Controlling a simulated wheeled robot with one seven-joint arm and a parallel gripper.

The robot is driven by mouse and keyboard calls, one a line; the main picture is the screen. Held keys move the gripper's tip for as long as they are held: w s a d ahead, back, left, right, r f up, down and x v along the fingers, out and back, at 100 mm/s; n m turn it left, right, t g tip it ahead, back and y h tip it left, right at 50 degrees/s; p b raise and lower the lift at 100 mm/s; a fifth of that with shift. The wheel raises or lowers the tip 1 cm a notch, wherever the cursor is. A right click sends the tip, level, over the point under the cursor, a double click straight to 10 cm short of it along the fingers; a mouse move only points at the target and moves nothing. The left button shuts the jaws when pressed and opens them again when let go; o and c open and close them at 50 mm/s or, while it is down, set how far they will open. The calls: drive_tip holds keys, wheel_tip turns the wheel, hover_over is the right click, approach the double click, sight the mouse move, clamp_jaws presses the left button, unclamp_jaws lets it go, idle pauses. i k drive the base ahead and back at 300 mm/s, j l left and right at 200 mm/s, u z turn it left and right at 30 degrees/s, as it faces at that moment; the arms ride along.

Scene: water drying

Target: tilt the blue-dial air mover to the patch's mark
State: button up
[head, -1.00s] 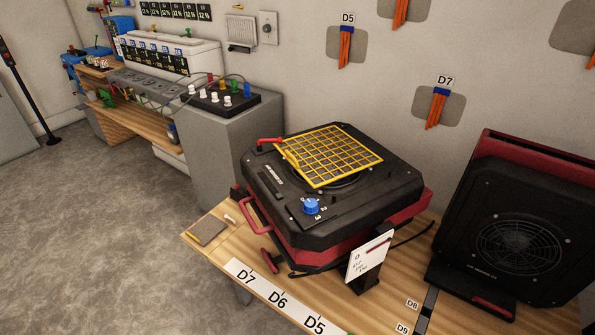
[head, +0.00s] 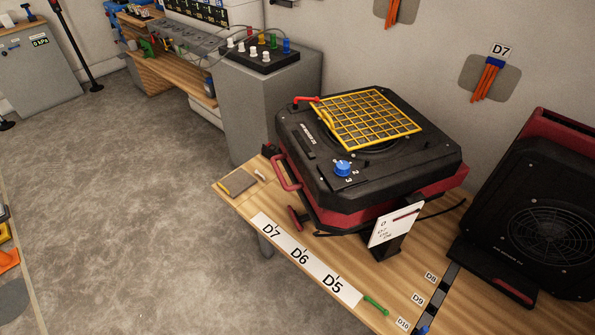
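The blue-dial air mover (head: 372,200) is a black and red box on the wooden bench, lying with its yellow grille (head: 368,118) facing up. Its blue dial (head: 343,168) has numbers around it. A red handle (head: 286,172) is on its left side and a red lever (head: 304,99) is at its back left corner. The patch labelled D7 (head: 490,78) is a grey area on the wall with orange strips and a blue top. A white card on a black stand (head: 396,228) is in front of the air mover; its small writing is unreadable. My gripper is not in view.
A second black and red air mover (head: 535,215) stands tilted at the right. A strip marked D7, D6, D5 (head: 300,256) runs along the bench's front edge, with a green peg (head: 375,305) at its end. A grey cabinet (head: 262,110) stands behind left. The floor (head: 130,200) at left is clear.

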sight(384, 171)
drive_tip(key=i+j+u, duration=0.1)
drive_tip(key=i+u, duration=0.4)
drive_tip(key=u, duration=0.2)
drive_tip(key=i+u, duration=0.35)
drive_tip(key=k, duration=0.1)
